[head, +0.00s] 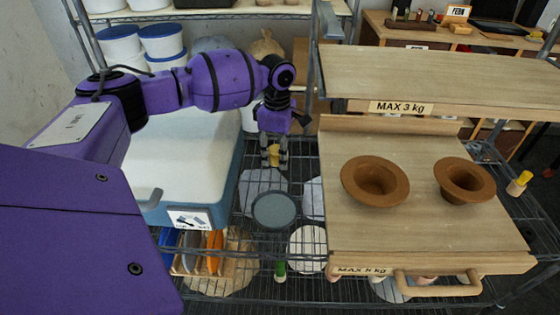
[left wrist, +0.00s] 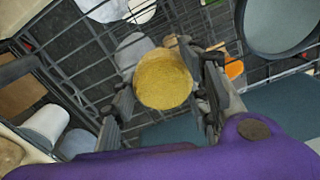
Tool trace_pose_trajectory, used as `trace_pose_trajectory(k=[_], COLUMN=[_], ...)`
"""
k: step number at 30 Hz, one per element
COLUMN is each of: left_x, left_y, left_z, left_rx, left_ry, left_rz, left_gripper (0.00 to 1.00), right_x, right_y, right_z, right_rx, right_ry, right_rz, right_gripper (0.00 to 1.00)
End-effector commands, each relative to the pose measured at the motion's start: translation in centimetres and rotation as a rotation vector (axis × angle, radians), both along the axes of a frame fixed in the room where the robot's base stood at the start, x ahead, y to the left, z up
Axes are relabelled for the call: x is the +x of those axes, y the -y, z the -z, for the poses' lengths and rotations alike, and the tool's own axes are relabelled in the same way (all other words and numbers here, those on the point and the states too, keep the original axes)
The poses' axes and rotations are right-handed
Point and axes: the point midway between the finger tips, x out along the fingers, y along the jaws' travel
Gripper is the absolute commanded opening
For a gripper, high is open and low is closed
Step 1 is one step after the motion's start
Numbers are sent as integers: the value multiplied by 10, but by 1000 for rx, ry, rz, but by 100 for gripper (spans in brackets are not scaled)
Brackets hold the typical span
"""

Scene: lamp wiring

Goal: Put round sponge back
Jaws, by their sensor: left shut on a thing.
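The round sponge (left wrist: 164,79) is yellow and sits between the fingers of my left gripper (left wrist: 163,95) in the left wrist view. In the head view my left gripper (head: 274,162) points down above the wire rack, beside the blue tub. It is shut on the sponge, of which only a small yellow part (head: 273,154) shows between the fingers. My right gripper is in neither view.
A blue tub (head: 237,180) with a pale top and a picture label stands left of the gripper. A dark round disc (head: 275,210) lies on the wire rack. At right, a wooden board (head: 400,225) holds two brown flared bowls (head: 375,182) (head: 465,180). A wooden shelf (head: 440,75) sits above.

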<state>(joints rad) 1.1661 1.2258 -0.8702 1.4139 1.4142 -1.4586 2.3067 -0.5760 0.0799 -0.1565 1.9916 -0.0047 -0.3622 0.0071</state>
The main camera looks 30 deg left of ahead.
Motion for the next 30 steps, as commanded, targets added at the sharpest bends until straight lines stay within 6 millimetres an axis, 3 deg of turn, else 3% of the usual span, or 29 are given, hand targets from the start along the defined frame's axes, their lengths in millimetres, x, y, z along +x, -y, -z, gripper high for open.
trace_pose_trajectory(k=[5,11,22,23,27,30], left_x=[8,7,7,7,7,7], left_y=[-2,-2,-1,-2,-2,-2], left_z=[10,37,39,39,40,40], left_rx=[0,0,-1,-1,0,0], left_ry=[0,1,3,3,2,2], left_rz=[1,1,1,1,1,1], left_gripper=[18,18,18,45,61,61], right_x=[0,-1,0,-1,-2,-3], right_y=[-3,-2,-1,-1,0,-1], right_z=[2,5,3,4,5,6], right_rx=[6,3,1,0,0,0], right_ry=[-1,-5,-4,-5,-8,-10], right_rz=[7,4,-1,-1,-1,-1], right_gripper=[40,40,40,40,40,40])
